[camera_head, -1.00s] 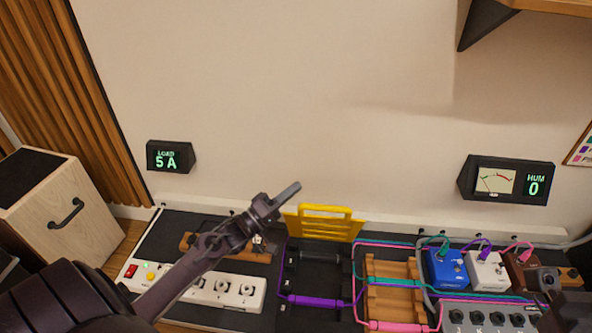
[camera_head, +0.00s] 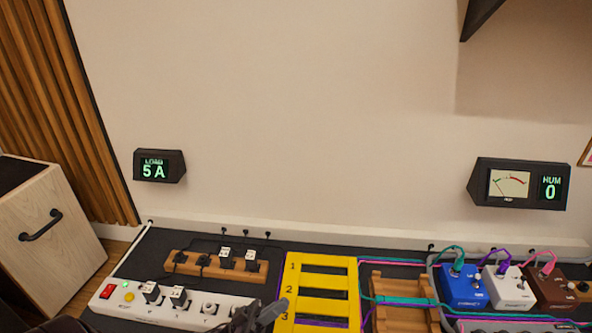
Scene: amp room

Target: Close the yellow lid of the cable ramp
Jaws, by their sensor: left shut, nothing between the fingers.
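The yellow lid (camera_head: 319,276) of the cable ramp lies flat over the ramp in the head view, with the numbers 1, 2 and 3 down its left side and open slots between its bars. Its lower end runs towards the bottom edge of the picture. A purple cable shows at its lower edges. My left gripper (camera_head: 274,311) is shut and empty at the lid's lower left edge; I cannot tell whether it touches the lid. My right gripper is not in view.
A white power strip (camera_head: 190,310) and a wooden block with plugs (camera_head: 215,267) lie left of the lid. A wooden cable rack (camera_head: 400,318), a blue pedal (camera_head: 462,287) and a white pedal (camera_head: 509,288) stand to the right. The wall is behind.

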